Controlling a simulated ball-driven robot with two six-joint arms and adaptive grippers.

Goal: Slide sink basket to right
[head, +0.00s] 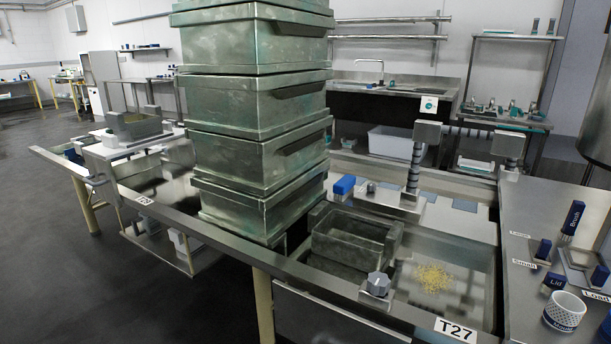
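An open-topped grey metal basket (344,254) with raised ends sits at the left part of the front sink (465,262). I take it to be the sink basket. The sink floor to its right shows, with a patch of yellow crumbs (433,278) on it. A tall stack of greenish metal boxes (262,155) stands directly left of the basket. Neither of my grippers shows in the head view.
Press posts (414,165) stand behind.

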